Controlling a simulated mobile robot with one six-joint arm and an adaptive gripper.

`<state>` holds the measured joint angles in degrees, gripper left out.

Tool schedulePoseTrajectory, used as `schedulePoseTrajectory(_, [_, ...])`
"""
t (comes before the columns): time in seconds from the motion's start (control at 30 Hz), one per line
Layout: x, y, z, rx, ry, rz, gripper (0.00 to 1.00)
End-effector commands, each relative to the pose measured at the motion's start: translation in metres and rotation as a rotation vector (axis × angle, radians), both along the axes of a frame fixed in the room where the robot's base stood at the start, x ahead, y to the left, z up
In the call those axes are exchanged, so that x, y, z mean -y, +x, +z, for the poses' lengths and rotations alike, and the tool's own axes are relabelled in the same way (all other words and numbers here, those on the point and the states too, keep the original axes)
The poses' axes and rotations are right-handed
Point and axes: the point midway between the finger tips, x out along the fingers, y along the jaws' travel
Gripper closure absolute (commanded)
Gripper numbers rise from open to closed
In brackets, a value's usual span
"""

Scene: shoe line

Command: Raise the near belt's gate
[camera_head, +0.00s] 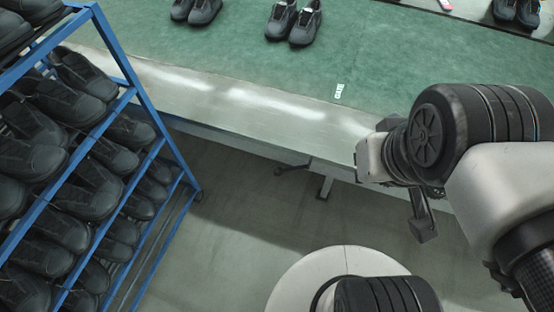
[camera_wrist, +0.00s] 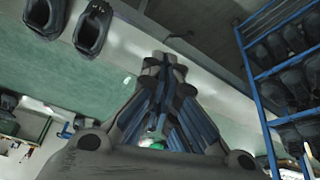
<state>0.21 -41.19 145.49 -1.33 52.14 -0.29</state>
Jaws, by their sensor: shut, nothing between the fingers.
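The near belt (camera_head: 240,50) is a green surface with a pale metal edge (camera_head: 240,98), running across the head view. A small white label (camera_head: 339,90) lies near its front edge; its lettering is too small to read surely. I cannot make out a gate or its control. In the wrist view the belt (camera_wrist: 110,105) appears tilted at the left, with a white label (camera_wrist: 127,79). My gripper (camera_wrist: 166,62) is shut and empty, its dark fingertips together in front of the belt's pale edge. In the head view my arm covers the right side and the fingers cannot be made out.
A blue rack (camera_head: 135,65) full of dark shoes stands at the left, also in the wrist view (camera_wrist: 262,110). Pairs of dark shoes (camera_head: 293,22) stand on the belt. A belt leg (camera_head: 325,188) stands below the edge. The grey floor (camera_head: 240,215) between rack and my base is clear.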

Motion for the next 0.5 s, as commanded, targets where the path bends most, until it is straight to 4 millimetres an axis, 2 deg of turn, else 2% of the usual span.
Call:
schedulePoseTrajectory(0.17, [0.022,0.056,0.006,0.003,-0.118,0.064,1.0])
schedulePoseTrajectory(0.27, [0.035,0.104,0.001,0.014,-0.206,0.146,1.0])
schedulePoseTrajectory(0.37, [0.042,0.151,-0.012,0.026,-0.278,0.252,1.0])
schedulePoseTrajectory(0.5, [0.04,0.208,-0.046,0.043,-0.344,0.428,1.0])
